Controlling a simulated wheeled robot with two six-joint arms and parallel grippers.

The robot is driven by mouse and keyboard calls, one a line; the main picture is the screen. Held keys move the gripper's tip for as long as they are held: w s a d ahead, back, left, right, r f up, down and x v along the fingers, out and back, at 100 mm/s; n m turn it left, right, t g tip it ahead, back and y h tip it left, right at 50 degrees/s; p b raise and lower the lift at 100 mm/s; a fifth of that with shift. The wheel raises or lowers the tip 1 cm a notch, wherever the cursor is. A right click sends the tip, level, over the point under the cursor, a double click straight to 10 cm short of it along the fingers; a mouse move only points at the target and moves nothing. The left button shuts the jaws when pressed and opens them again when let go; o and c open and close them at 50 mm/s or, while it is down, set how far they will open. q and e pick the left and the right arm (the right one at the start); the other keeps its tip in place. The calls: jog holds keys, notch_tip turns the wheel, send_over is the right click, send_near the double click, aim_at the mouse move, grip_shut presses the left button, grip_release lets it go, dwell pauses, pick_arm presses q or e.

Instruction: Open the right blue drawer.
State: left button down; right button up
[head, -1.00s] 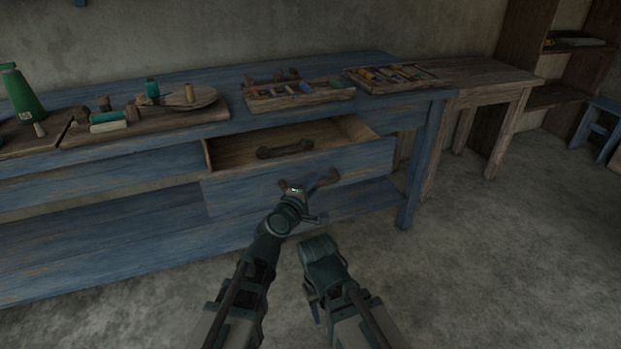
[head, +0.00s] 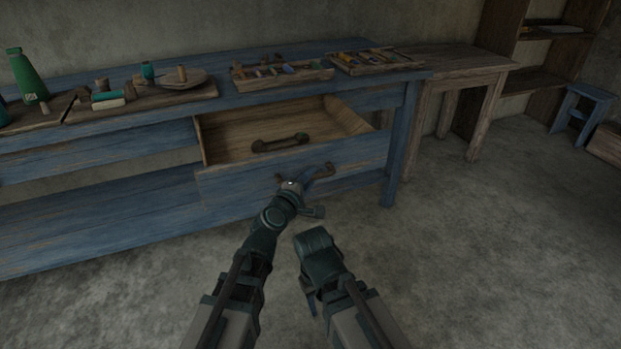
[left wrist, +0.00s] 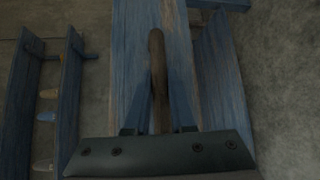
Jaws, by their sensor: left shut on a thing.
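The right blue drawer (head: 230,187) is part of the blue bench and stands well open in the head view, its bare wooden inside showing. Its brown wooden handle (head: 322,171) is on the front panel. My left gripper (head: 300,182) is at the handle and shut on it. In the left wrist view the handle (left wrist: 157,60) runs up from between the fingers (left wrist: 159,127), against the blue drawer front (left wrist: 136,50). My right arm is folded low in the head view; its fingers cannot be made out clearly.
A dark handle-shaped piece (head: 280,143) lies in the drawer. The bench top (head: 225,97) carries wooden trays, spools and a green bottle (head: 27,77). A blue bench leg (head: 397,150) stands right of the drawer. The floor (head: 450,260) in front is clear.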

pick_arm(q)
jog(key=c, duration=0.8)
grip_release()
jog(key=shift+o, duration=0.2)
